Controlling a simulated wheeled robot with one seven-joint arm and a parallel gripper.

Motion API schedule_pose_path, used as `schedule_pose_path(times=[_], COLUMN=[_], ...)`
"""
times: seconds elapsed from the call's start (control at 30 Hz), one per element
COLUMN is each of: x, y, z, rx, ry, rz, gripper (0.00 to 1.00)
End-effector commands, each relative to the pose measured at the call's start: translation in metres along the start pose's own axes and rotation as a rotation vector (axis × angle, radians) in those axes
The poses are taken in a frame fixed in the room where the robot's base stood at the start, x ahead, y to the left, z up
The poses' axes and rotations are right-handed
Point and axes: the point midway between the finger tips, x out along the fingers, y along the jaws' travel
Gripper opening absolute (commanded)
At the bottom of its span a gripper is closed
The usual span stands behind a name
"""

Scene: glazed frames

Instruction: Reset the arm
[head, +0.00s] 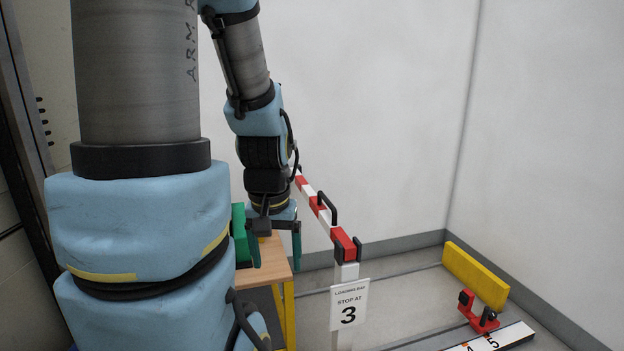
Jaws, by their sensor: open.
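My arm comes down from the top of the head view, with its large blue and grey links filling the left side. My gripper (275,247) hangs at its end, pointing down over the wooden-topped table (274,271). Its two fingers are spread apart, and I see nothing between them. A green object (240,236) is just left of the gripper, partly hidden behind my arm. I cannot tell whether it touches a finger.
A red and white barrier bar (312,192) with a black handle (328,210) runs close right of the gripper. Walls stand behind.

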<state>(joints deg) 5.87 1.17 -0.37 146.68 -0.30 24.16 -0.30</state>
Motion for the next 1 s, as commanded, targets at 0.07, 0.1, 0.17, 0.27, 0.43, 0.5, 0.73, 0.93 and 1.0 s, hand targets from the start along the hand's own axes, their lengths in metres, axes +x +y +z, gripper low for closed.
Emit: schedule_pose_path(times=[0.07, 0.1, 0.17, 0.27, 0.43, 0.5, 0.73, 0.93, 1.0], x=[-0.042, -0.054, -0.073, -0.103, -0.153, -0.169, -0.195, -0.195, -0.194], y=[0.000, 0.000, 0.000, 0.000, 0.001, 0.001, 0.001, 0.001, 0.001], z=[-0.006, -0.008, -0.010, -0.015, -0.021, -0.024, -0.027, -0.027, -0.027], rx=[0.000, 0.000, 0.000, 0.000, 0.000, 0.000, 0.001, 0.001, 0.001], ry=[0.000, 0.000, 0.000, 0.000, 0.000, 0.000, -0.001, 0.000, 0.000], rz=[0.000, 0.000, 0.000, 0.000, 0.000, 0.000, 0.000, 0.000, 0.000], gripper=[0.82, 0.82, 0.82, 0.82, 0.82, 0.82, 0.82, 0.82, 0.82])
